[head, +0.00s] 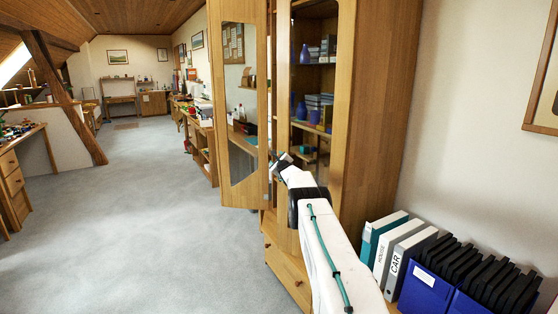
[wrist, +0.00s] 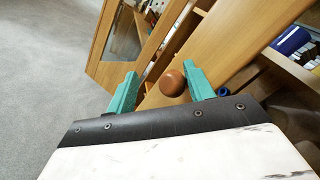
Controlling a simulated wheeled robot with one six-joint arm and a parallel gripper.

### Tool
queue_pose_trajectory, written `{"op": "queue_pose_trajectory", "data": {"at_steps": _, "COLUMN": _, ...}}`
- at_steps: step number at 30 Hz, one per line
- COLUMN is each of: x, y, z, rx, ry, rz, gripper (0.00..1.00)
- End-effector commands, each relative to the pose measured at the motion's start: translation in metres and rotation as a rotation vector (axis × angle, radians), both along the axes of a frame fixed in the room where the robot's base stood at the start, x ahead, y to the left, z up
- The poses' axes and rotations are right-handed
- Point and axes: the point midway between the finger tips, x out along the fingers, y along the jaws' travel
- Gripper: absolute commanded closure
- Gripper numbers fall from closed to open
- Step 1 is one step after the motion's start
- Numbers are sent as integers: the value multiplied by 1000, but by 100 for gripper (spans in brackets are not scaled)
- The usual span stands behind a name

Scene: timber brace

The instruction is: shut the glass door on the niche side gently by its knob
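A tall wooden cabinet (head: 385,90) stands right of centre in the head view. A glass door (head: 238,100) with a wooden frame stands swung open at its left. Another wooden frame (head: 283,75) borders the shelves beside it; I cannot tell which door is on the niche side. A round brown knob (wrist: 172,83) shows in the wrist view against a wooden board (wrist: 225,45). My gripper (wrist: 159,72) is open, its two green fingers on either side of the knob. The knob appears nearer the right finger; contact is unclear. In the head view my gripper (head: 277,160) is small beside the cabinet front.
Cabinet shelves hold blue vases (head: 304,54) and boxes. Binders (head: 384,240) and blue file boxes (head: 425,290) stand at the lower right, close to my arm. A low shelf unit (head: 203,150) stands behind the open door. The grey carpet (head: 130,230) at left is clear.

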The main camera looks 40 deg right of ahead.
Motion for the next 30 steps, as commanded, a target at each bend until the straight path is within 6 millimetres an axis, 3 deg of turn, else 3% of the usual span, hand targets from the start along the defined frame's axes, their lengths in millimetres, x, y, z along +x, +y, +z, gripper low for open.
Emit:
{"op": "queue_pose_trajectory", "data": {"at_steps": 6, "x": -5, "y": -7, "z": -2, "rx": 3, "ry": 3, "rz": -9, "gripper": 49}}
{"op": "queue_pose_trajectory", "data": {"at_steps": 20, "x": -8, "y": -3, "z": 1, "rx": 3, "ry": 1, "rz": -4, "gripper": 49}}
{"op": "queue_pose_trajectory", "data": {"at_steps": 30, "x": -38, "y": 11, "z": 1, "rx": 4, "ry": 1, "rz": -8, "gripper": 49}}
